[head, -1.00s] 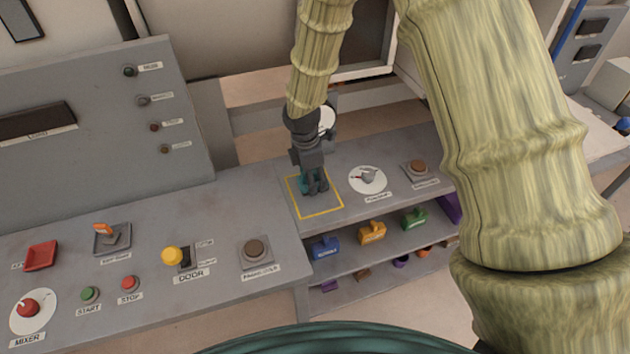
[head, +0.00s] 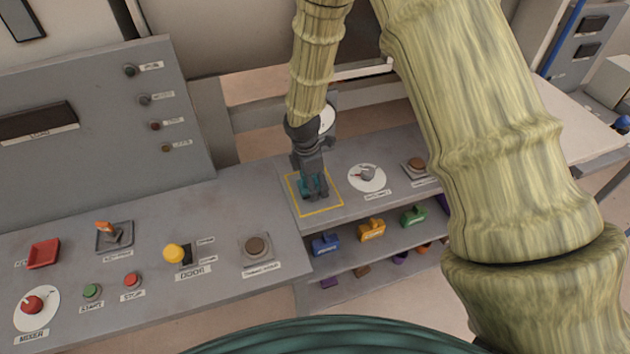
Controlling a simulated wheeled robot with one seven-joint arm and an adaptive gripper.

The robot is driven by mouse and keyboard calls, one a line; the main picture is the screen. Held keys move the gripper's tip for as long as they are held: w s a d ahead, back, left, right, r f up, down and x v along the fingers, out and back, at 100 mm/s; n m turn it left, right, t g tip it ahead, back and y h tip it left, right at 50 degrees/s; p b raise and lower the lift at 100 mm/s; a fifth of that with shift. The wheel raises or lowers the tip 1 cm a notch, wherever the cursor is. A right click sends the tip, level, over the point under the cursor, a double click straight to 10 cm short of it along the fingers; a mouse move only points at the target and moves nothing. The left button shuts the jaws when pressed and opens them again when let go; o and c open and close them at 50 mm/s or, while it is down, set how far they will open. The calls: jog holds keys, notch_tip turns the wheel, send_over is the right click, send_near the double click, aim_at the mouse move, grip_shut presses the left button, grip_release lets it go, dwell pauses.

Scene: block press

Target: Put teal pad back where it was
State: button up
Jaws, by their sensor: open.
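The teal pad (head: 304,188) is a small teal thing inside the yellow square outline (head: 322,213) on the grey counter. My gripper (head: 314,195) points down at it inside the outline, with its dark fingers open around or just in front of the pad. The fingers hide much of the pad, and I cannot tell whether they touch it. On the shelf below stand a blue pad (head: 326,244), an orange pad (head: 371,231) and a green pad (head: 413,215), each with a label.
A dial (head: 367,176) and a brown button (head: 416,165) sit right of the outline. Left are another brown button (head: 257,247), a yellow door knob (head: 174,253), start and stop buttons, a mixer dial (head: 33,304) and a red tray (head: 44,252). Small coloured pieces lie on the bottom shelf.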

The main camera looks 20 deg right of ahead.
jog(key=shift+r, duration=0.1)
jog(key=shift+a+r+b, duration=0.25)
jog(key=shift+r+b, duration=0.3)
jog(key=shift+r, duration=1.45)
jog(key=shift+a+r+b, duration=0.2)
jog(key=shift+r+b, duration=0.4)
jog(key=shift+r, duration=1.4)
jog(key=shift+a+r+b, duration=0.25)
jog(key=shift+r+b, duration=0.3)
jog(key=shift+r, duration=1.45)
